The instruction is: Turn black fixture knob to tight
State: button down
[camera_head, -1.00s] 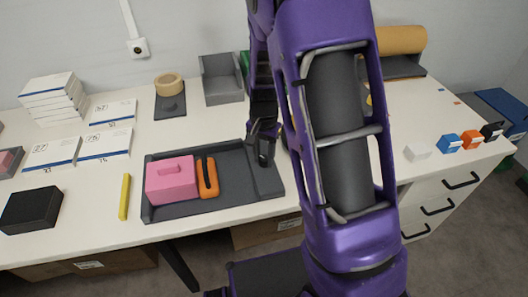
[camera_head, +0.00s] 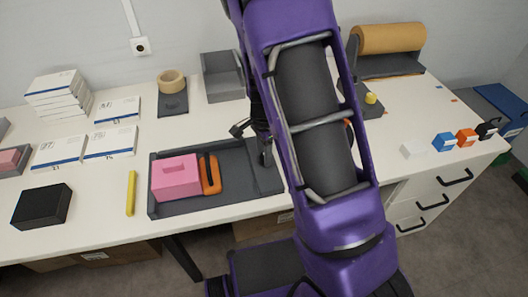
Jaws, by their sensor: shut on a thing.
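My gripper (camera_head: 253,142) is at the right part of the dark grey tray (camera_head: 190,206), partly behind my purple arm. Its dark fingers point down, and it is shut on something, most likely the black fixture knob. The knob itself cannot be made out, as the fingers and arm cover that spot. A pink block (camera_head: 176,178) and an orange piece with a dark strip (camera_head: 211,176) lie in the tray, left of my gripper.
Behind my arm stand a grey base with a yellow knob (camera_head: 371,98) and a brown roll (camera_head: 390,38). A black box (camera_head: 41,206) and yellow stick (camera_head: 131,193) lie left of the tray. Small blue (camera_head: 443,142) and orange (camera_head: 466,138) blocks sit at the right edge.

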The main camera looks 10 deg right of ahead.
dwell(0.4)
jog(key=c, duration=0.5)
grip_release()
notch_tip(320, 180, up, 18)
jog(key=p, duration=0.2)
jog(key=shift+f, duration=0.25)
jog(key=shift+s, duration=0.1)
